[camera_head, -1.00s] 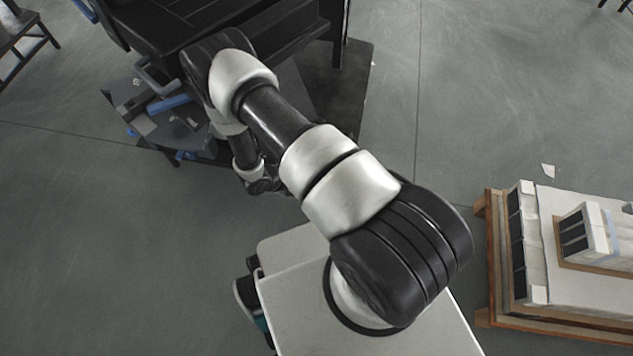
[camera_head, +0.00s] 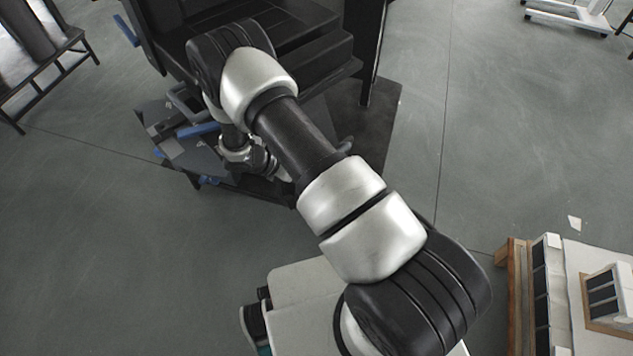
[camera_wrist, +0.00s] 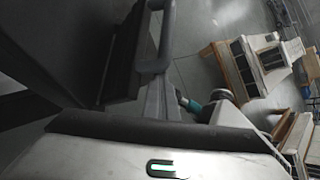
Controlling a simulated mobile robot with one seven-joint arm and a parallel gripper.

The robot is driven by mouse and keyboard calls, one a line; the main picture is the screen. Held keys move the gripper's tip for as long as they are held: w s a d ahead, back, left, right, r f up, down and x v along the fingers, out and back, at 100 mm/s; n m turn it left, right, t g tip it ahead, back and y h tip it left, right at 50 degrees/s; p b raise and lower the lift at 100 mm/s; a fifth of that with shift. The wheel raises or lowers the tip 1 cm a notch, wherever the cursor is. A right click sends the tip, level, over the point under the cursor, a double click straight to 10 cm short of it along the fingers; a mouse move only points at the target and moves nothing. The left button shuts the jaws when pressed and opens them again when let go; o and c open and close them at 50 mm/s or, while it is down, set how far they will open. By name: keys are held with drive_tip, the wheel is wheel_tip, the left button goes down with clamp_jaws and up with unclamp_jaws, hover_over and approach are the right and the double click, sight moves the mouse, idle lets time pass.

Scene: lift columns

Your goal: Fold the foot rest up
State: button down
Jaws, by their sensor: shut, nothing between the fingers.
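The black chair-like unit (camera_head: 290,30) stands at the top of the head view. Low at its front is a dark assembly with a grey bar handle (camera_head: 184,100) and a blue part (camera_head: 199,130); I take this to be the foot rest. The wrist view shows a dark panel (camera_wrist: 124,55) with a rounded grey bar (camera_wrist: 166,42) beside it, probably the same part. My gripper (camera_head: 266,163) is small and partly hidden behind my arm, beside the right side of the low assembly. It is shut and empty. Contact cannot be told.
A wooden pallet with white-and-black boxes (camera_head: 600,290) stands at lower right. A dark bench (camera_head: 40,50) is at upper left. A black base plate (camera_head: 365,120) lies under the unit.

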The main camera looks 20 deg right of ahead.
drive_tip(key=shift+w+a+r, duration=0.15)
drive_tip(key=shift+w, duration=0.35)
drive_tip(key=shift+r, duration=0.1)
